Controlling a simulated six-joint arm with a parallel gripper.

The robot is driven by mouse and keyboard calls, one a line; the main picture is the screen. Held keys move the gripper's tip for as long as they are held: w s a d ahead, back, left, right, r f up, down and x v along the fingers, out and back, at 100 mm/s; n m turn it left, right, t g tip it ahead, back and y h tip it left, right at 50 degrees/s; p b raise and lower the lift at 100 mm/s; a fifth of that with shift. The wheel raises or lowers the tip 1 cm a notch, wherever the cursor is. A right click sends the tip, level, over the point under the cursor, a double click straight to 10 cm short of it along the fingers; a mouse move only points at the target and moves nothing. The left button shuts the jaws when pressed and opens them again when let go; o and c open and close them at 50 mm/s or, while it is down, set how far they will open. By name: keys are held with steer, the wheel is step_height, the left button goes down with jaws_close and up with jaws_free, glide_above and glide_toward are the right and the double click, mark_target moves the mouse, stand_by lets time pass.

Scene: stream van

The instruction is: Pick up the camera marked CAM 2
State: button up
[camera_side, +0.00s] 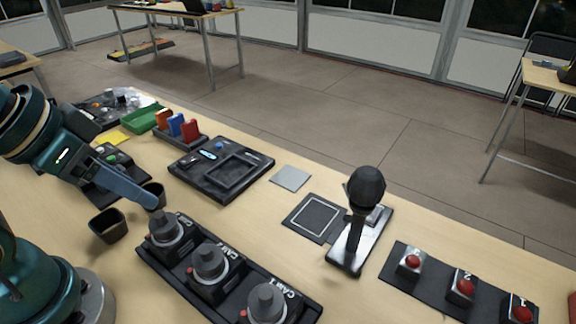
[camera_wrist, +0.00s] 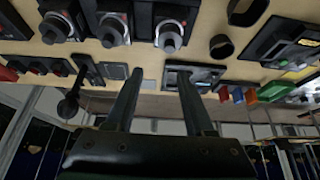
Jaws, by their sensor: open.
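Three grey-and-black cameras stand in a row on a black tray (camera_side: 150,254) at the front of the table. White lettering beside each is small; the middle one seems to read CAM 2. That middle camera (camera_side: 209,263) also shows near the top of the wrist view (camera_wrist: 114,30). The far-left camera (camera_side: 167,232) and the near-right camera (camera_side: 266,304) flank it. My gripper (camera_side: 152,200) is above the table, just behind and left of the far-left camera. In the wrist view its two fingers (camera_wrist: 160,82) are apart with nothing between them.
Black cups (camera_side: 108,226) stand left of the tray. Red buttons (camera_side: 464,287) lie to the right. A grey pad (camera_side: 290,178) sits on otherwise bare wood.

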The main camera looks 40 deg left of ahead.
steer(key=o, duration=0.4)
